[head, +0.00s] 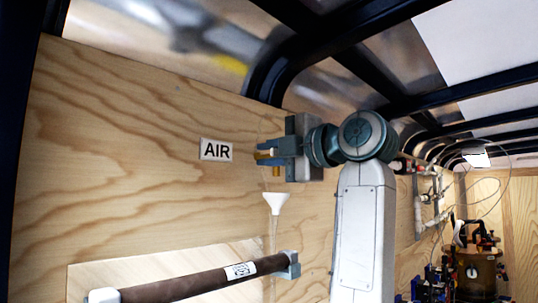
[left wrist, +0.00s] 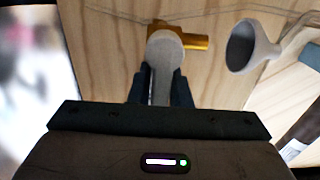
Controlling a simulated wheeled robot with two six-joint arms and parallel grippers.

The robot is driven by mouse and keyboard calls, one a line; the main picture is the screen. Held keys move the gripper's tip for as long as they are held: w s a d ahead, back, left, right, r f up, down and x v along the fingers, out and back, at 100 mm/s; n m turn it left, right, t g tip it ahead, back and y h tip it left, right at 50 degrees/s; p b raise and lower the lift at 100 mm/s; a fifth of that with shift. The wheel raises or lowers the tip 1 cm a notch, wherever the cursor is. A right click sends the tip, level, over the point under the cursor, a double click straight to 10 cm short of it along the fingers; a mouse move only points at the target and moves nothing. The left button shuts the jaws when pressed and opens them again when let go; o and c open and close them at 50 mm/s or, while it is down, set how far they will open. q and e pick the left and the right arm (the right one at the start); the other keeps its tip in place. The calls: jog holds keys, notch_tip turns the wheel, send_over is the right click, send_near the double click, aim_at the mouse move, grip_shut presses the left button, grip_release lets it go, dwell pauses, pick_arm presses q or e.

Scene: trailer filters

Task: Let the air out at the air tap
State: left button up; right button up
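The air tap is a brass fitting on the plywood wall, seen in the left wrist view (left wrist: 190,40) with a pale grey lever (left wrist: 162,72) on its front. In the head view a small brass part of the tap (head: 264,154) shows at the fingertips, right of the AIR label (head: 216,150). My left gripper (head: 270,157) is at the tap. In the left wrist view its two dark fingers (left wrist: 161,85) stand close against both sides of the lever, shut on it. The lever's lower end is hidden between the fingers. My right gripper is in neither view.
A white funnel (head: 276,202) on a clear tube is just below the tap; it also shows in the left wrist view (left wrist: 252,46). A dark brown filter tube (head: 200,282) is mounted lower on the wall. Pipework (head: 430,200) and equipment (head: 472,270) stand farther right.

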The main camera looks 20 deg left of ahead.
pick_arm(q)
grip_shut()
jog(key=shift+w+f+n+b, duration=0.1)
jog(key=shift+f+n+b, duration=0.15)
jog(key=shift+n, duration=0.45)
jog(key=shift+f+n+b, duration=0.2)
jog(key=shift+n, duration=0.5)
jog(key=o, duration=0.5)
grip_release()
jog(key=shift+d, duration=0.1)
